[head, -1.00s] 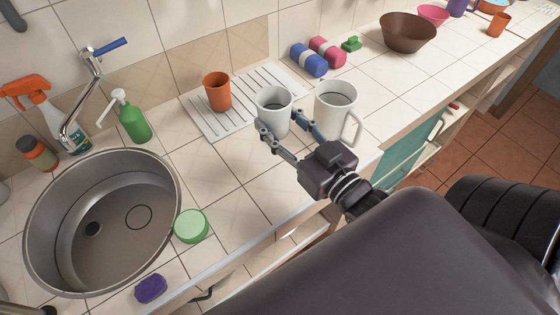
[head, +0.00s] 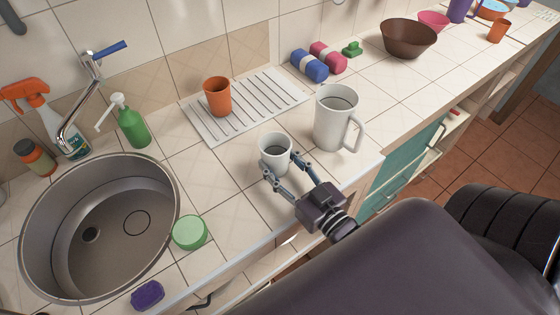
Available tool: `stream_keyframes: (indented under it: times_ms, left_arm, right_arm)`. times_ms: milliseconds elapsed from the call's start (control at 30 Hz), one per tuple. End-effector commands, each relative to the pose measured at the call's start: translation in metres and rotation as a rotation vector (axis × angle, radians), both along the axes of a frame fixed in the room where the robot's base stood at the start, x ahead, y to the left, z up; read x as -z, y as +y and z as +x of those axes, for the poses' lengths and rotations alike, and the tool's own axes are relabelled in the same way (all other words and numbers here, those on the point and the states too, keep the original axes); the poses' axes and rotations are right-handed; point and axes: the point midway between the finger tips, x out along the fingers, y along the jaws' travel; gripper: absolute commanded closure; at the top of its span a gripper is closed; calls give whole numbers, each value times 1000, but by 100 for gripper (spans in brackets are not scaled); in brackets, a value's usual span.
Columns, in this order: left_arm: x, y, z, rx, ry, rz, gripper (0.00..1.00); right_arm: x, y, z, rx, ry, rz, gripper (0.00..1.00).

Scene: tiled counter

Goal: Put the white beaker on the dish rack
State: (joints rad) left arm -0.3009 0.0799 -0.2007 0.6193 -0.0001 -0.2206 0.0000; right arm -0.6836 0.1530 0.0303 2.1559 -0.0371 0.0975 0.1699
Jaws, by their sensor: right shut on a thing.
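The white beaker (head: 275,148) is between the fingers of my right gripper (head: 283,165), which is shut on it. The beaker is upright, in front of the dish rack and over the counter tiles. I cannot tell whether its base touches the tiles. The dish rack (head: 285,90) is a flat white slatted tray against the back wall. An orange cup (head: 217,97) stands upright on its left part; the rest of the rack is bare. My left gripper is not in view.
A large white mug (head: 335,118) with a handle stands right of the beaker. A green soap bottle (head: 132,123), the sink (head: 150,240) and a green round container (head: 190,231) are to the left. Blue and pink rolls (head: 310,66) lie right of the rack.

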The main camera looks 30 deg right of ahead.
Motion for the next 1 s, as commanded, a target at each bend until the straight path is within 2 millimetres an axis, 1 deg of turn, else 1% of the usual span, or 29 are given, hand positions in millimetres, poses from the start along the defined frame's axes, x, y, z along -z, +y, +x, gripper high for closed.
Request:
stream_keyframes:
  times_ms: [167, 200, 333, 567, 700, 867, 1000]
  left_arm:
    - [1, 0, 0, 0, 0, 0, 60]
    - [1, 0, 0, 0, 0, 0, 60]
    - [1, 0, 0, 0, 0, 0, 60]
    - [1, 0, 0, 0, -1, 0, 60]
    - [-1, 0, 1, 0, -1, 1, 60]
    - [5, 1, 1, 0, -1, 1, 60]
    - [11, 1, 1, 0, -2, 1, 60]
  right_arm:
    - [3, 0, 0, 0, 0, 0, 92]
    - [4, 0, 0, 0, 1, 0, 54]
    - [3, 0, 0, 0, 1, 0, 39]
    - [3, 0, 0, 0, 1, 0, 38]
    - [-1, 0, -1, 0, 1, 0, 38]
    - [3, -1, -20, 0, 6, 1, 38]
    - [4, -4, -46, 1, 7, 0, 38]
